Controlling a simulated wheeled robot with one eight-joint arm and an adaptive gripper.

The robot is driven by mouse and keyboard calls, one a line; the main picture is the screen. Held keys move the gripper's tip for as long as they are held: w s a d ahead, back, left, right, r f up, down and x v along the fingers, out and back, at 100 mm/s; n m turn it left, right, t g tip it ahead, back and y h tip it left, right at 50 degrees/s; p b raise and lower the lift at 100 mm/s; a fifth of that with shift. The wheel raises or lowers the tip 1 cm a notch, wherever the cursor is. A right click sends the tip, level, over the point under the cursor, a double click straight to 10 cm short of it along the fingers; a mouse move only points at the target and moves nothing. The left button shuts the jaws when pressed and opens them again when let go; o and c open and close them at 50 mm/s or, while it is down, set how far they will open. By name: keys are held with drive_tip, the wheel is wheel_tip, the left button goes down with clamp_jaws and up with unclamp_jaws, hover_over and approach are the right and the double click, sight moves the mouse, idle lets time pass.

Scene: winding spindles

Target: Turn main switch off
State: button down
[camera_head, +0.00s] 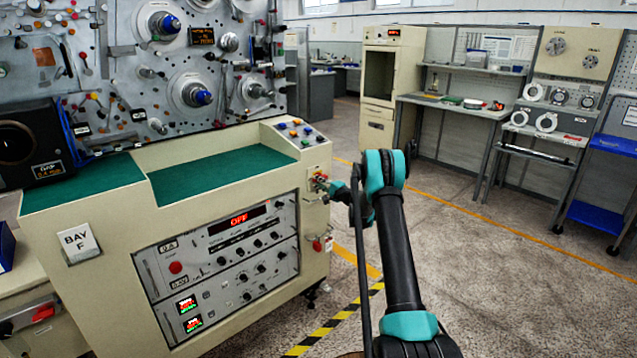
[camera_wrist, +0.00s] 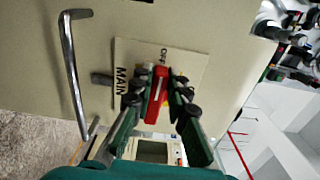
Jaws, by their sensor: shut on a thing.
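The main switch is a red handle (camera_wrist: 155,98) on a cream plate (camera_wrist: 196,66) lettered MAIN and OFF. The plate is on the side of the cream console (camera_head: 100,300). In the wrist view, the handle's upper end lies just below the OFF lettering. My gripper (camera_wrist: 158,92) is shut on the red handle, one finger on each side. In the head view, my gripper (camera_head: 331,186) is at the console's right end, and the switch is largely hidden by it. The console's display (camera_head: 239,219) reads OFF in red.
A bent metal handle (camera_wrist: 71,70) stands out from the panel left of the plate in the wrist view. A red part (camera_head: 317,245) sits lower on the console's side. Open floor (camera_head: 480,270) lies right of my arm, before the workbench (camera_head: 450,104).

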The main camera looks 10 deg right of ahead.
drive_tip(key=shift+f+n, duration=0.15)
drive_tip(key=shift+n, duration=0.15)
idle(0.4)
drive_tip(key=c, duration=1.5)
unclamp_jaws()
drive_tip(key=shift+s+d, duration=0.1)
drive_tip(key=v, duration=1.1)
drive_tip(key=shift+s+d, duration=0.2)
drive_tip(key=shift+s, duration=0.15)
